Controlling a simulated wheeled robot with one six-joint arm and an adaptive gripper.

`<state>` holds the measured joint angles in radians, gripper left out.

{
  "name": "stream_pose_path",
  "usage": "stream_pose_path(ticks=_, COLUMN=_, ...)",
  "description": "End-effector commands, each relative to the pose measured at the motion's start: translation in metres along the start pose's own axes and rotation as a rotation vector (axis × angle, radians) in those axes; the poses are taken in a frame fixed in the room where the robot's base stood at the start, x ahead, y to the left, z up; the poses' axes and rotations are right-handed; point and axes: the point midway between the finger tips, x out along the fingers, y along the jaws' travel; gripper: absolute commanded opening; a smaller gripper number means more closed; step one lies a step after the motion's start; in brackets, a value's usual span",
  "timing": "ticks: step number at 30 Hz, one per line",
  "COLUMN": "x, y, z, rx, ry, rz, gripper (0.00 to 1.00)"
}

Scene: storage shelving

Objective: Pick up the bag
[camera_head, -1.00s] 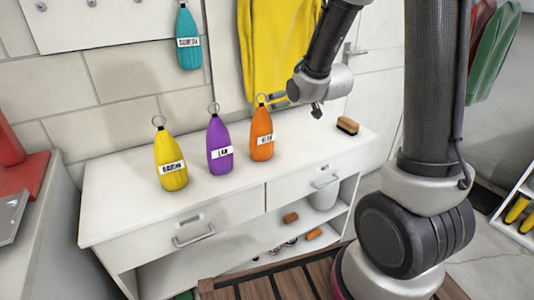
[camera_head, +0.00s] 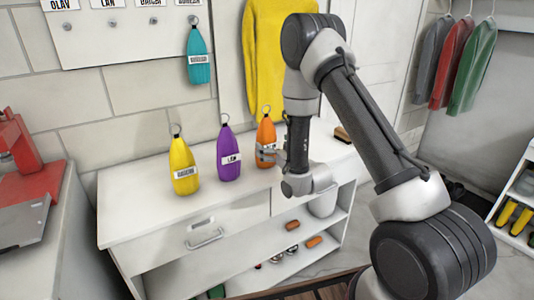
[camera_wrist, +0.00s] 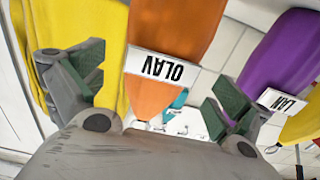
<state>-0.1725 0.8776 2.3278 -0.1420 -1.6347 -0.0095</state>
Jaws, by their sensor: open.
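Three bags with ring tops stand upright on the white cabinet: yellow (camera_head: 184,163), purple (camera_head: 227,150) and orange (camera_head: 266,130). A teal bag (camera_head: 198,66) hangs on the wall board. My gripper (camera_head: 270,156) is open, right at the orange bag. In the wrist view, which is upside down, the orange bag (camera_wrist: 175,25) with its "OLAV" label lies between the two spread fingers of my gripper (camera_wrist: 158,82). No finger visibly grips it. The purple bag (camera_wrist: 277,55) is beside the right finger there. My arm hides part of the cabinet's right side.
The white cabinet top (camera_head: 135,205) is clear at its left and front. A brush (camera_head: 342,134) lies at its right end. A yellow garment (camera_head: 270,60) hangs behind the orange bag. A red machine (camera_head: 25,165) stands on the counter at left.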

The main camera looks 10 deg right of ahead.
Motion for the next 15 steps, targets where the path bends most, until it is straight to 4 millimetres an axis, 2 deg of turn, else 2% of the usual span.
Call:
stream_pose_path(ticks=7, x=0.038, y=0.001, z=-0.003, rx=0.001, ry=0.002, rz=0.000, gripper=1.00)
stream_pose_path(ticks=15, x=0.044, y=0.001, z=-0.003, rx=0.001, ry=-0.001, rz=0.000, gripper=1.00)
